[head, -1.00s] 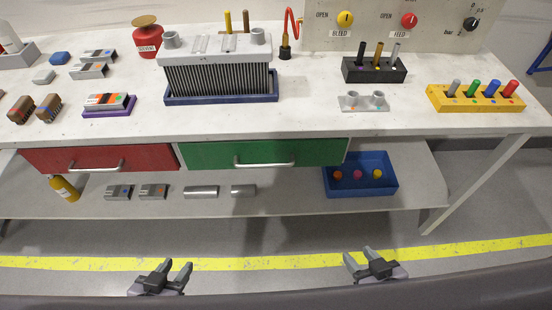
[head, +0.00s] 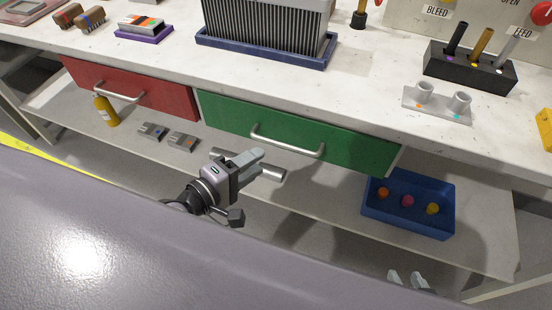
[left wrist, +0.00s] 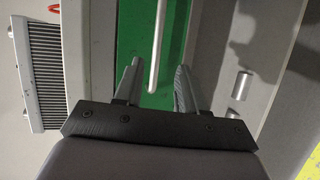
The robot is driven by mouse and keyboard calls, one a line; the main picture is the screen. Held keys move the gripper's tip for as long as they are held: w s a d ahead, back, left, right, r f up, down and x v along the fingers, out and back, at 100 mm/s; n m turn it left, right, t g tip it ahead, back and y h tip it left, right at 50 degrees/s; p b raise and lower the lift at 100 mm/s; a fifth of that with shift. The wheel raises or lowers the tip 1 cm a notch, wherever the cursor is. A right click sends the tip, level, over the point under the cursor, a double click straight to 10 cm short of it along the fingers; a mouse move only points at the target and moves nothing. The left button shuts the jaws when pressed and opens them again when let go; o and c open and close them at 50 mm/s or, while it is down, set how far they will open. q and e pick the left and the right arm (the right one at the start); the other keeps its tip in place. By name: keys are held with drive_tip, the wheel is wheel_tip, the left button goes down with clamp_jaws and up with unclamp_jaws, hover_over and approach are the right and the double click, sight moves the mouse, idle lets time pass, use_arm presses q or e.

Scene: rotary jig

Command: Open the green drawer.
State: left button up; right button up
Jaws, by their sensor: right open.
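The green drawer (head: 300,135) is under the bench top, its front in line with the red drawer beside it; it looks shut. Its pale bar handle (head: 288,146) runs along the front. My left gripper (head: 252,160) is just in front of and below the handle's left part in the head view. In the left wrist view the left gripper (left wrist: 158,72) is open, with the handle (left wrist: 158,45) between the lines of its fingers; contact cannot be told. My right gripper (head: 408,280) is open and empty at the bottom edge of the head view, with only its fingers showing.
The red drawer (head: 130,90) is left of the green one. The lower shelf (head: 330,205) holds grey blocks, metal cylinders (head: 272,172), a yellow bottle (head: 106,111) and a blue bin (head: 408,222). The bench top (head: 370,75) carries a finned block and a black holder (head: 470,68).

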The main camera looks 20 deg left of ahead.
use_arm(q)
drive_tip(key=x, duration=0.8)
drive_tip(key=shift+r+n, duration=0.25)
drive_tip(key=shift+n, duration=0.05)
drive_tip(key=shift+d, duration=0.15)
clamp_jaws()
